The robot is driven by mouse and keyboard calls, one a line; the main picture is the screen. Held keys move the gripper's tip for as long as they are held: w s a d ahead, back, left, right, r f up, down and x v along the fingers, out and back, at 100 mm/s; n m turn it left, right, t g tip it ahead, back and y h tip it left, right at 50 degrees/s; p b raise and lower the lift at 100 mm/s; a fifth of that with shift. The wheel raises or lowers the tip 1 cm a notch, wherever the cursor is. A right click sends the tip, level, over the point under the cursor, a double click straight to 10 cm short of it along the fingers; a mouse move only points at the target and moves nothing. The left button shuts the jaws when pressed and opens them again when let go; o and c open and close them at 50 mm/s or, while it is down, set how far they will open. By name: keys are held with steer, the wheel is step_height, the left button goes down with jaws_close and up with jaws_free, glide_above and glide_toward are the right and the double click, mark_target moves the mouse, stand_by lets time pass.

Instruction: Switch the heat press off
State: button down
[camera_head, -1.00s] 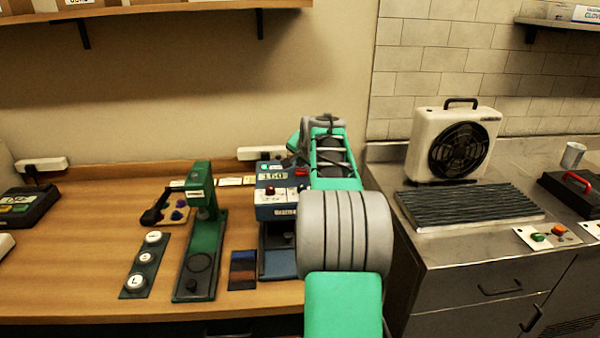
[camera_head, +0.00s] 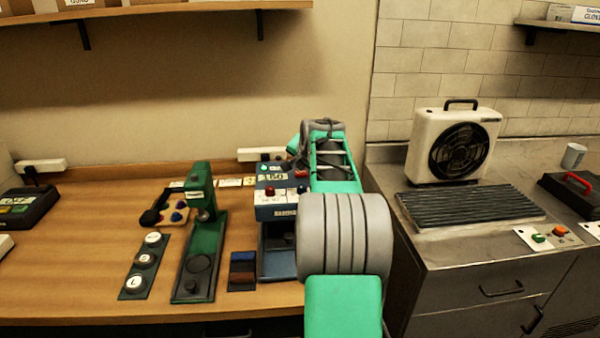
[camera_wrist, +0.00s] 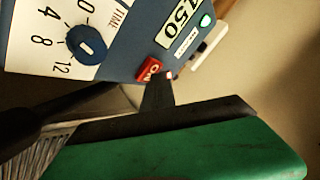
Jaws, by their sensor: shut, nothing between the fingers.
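The heat press (camera_head: 274,213) is a blue box at the right end of the wooden table, partly hidden by my arm in the head view. Its yellow display reads 150. In the wrist view, its panel (camera_wrist: 118,55) carries a time dial (camera_wrist: 87,46) with a blue knob and a red rocker switch (camera_wrist: 150,69) with white lettering that seems to read ON. My gripper (camera_wrist: 157,92) is shut and empty, with its dark tip just below the rocker switch. Whether it touches the switch I cannot tell. In the head view the fingertips are not clearly visible.
A green hand press (camera_head: 201,250) and a strip with white round buttons (camera_head: 144,262) stand left of the heat press. A small swatch card (camera_head: 242,271) lies between. A fan (camera_head: 456,145) and a black ridged mat (camera_head: 468,205) are on the metal counter at right.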

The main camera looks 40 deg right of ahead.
mark_target(301, 173)
steer(key=shift+r+p, duration=0.65)
steer(key=shift+r, duration=0.2)
step_height(301, 173, up, 6)
steer(key=p, duration=0.4)
steer(key=c, duration=2.1)
jaws_free()
